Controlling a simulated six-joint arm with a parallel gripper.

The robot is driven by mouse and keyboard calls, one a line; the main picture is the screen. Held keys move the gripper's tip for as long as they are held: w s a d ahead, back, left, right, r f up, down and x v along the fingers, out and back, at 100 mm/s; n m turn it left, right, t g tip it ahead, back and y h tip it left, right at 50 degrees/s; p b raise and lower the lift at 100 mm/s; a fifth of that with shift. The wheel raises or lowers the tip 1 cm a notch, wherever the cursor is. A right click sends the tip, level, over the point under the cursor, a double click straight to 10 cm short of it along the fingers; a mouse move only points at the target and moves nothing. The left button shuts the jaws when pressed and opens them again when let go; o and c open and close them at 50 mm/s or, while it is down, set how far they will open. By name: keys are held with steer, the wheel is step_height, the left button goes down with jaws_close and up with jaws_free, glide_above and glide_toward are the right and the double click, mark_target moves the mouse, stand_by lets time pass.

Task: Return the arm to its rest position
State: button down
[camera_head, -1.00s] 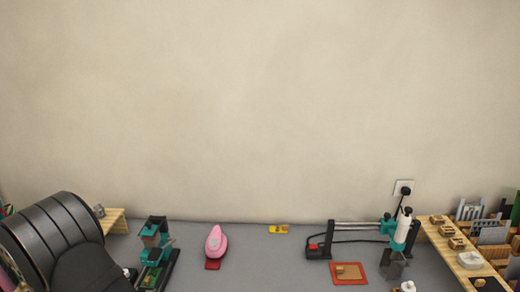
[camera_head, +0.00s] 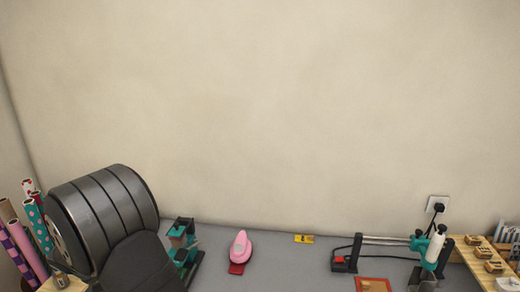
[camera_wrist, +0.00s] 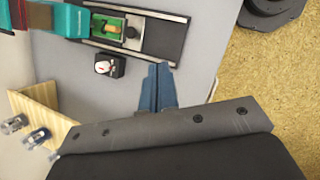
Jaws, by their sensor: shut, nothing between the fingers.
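My gripper (camera_wrist: 158,88) shows in the wrist view with its two blue-grey fingers together and nothing between them. It is over the grey table near the table's edge, just right of a small black block with a white and red top (camera_wrist: 109,65). A teal and black press device (camera_wrist: 125,30) lies beyond the fingertips. In the head view my large dark arm link fills the lower left, and the gripper itself does not show there.
The teal press (camera_head: 183,245), a pink punch (camera_head: 240,246), a yellow card (camera_head: 304,239) and a teal-handled stamping machine (camera_head: 432,250) stand along the grey table. Patterned paper rolls (camera_head: 28,240) are at left. A wooden shelf (camera_wrist: 38,110) is left of my gripper.

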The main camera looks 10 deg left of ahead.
steer(key=w+d+r+m+g+y, duration=0.3)
steer(key=w+r+m, duration=0.3)
steer(key=m, duration=0.5)
steer(key=shift+w+m+g, duration=0.25)
steer(key=shift+m+g, duration=0.15)
steer(key=shift+r, duration=0.1)
steer(key=c, duration=2.2)
jaws_free()
